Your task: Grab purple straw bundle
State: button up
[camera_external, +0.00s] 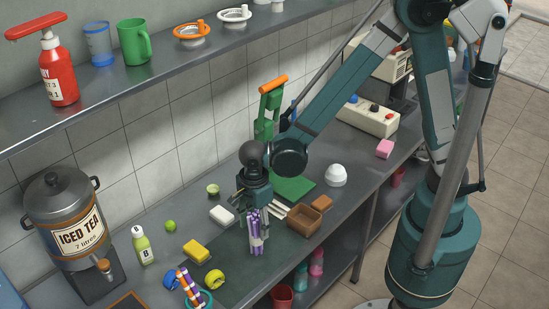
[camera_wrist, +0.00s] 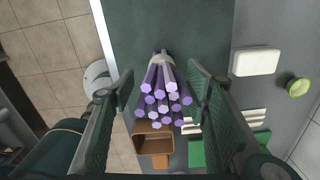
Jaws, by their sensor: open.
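The purple straw bundle (camera_external: 256,233) stands on the dark mat, a tied cluster of purple sticks with pale ends. In the wrist view the bundle (camera_wrist: 162,98) lies between the two fingers, its cut ends facing the camera. My gripper (camera_external: 254,205) is directly above and around the bundle's top in the external view. In the wrist view my gripper (camera_wrist: 160,92) is open, with one finger on each side and visible gaps to the bundle. The base of the bundle is partly hidden in the wrist view.
A brown box (camera_external: 307,216) stands close to the right of the bundle. A white block (camera_external: 221,215), a yellow sponge (camera_external: 196,251) and a cup of striped sticks (camera_external: 196,291) are to the left. The counter's front edge runs nearby. A shelf (camera_external: 177,69) hangs above the counter.

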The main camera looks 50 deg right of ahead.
aim_at(256, 235)
jog(key=shift+f, duration=0.15)
jog(key=shift+w+f, duration=0.2)
jog(key=shift+f, duration=2.3)
jog(key=c, duration=1)
